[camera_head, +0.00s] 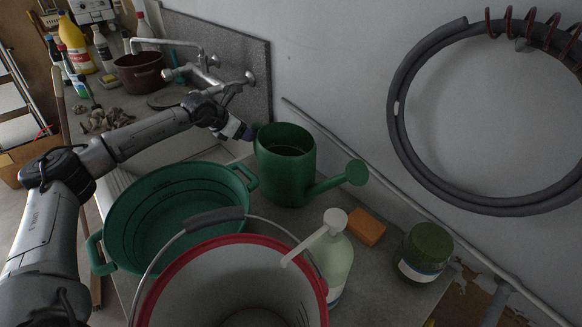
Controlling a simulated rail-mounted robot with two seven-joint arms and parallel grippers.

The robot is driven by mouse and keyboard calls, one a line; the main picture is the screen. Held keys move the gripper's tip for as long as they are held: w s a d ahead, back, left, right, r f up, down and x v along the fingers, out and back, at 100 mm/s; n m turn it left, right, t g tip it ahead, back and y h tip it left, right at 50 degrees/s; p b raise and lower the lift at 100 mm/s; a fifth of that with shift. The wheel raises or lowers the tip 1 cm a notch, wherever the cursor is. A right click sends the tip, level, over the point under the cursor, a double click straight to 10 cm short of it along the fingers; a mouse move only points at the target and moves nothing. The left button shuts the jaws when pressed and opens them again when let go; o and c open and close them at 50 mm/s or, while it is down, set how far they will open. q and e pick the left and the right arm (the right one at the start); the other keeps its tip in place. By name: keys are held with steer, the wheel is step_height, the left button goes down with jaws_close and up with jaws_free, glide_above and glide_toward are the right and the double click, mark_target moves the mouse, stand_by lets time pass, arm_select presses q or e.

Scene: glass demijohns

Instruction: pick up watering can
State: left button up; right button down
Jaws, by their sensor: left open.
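The green watering can (284,172) stands upright on the counter by the wall, with its open top showing. Its spout points right and ends in a round rose. My left arm reaches in from the left over the sink. My left gripper (246,132) is open at the can's upper left rim. I cannot tell whether it touches the can. The can's handle is not clearly visible, and the fingertips are small and dark here. My right gripper is out of view.
A green basin (112,228) and a red-rimmed bucket (318,288) stand in front of the can. A pump bottle (338,262), an orange sponge (366,228) and a green-topped jar (426,250) sit to the right. A metal tap (200,70) is behind the arm.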

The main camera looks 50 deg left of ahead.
mark_target(255, 153)
arm_select(q)
steer(key=shift+x, duration=2.6)
steer(key=shift+a, duration=0.15)
steer(key=shift+c, duration=0.3)
jaws_close()
steer(key=shift+r, duration=0.2)
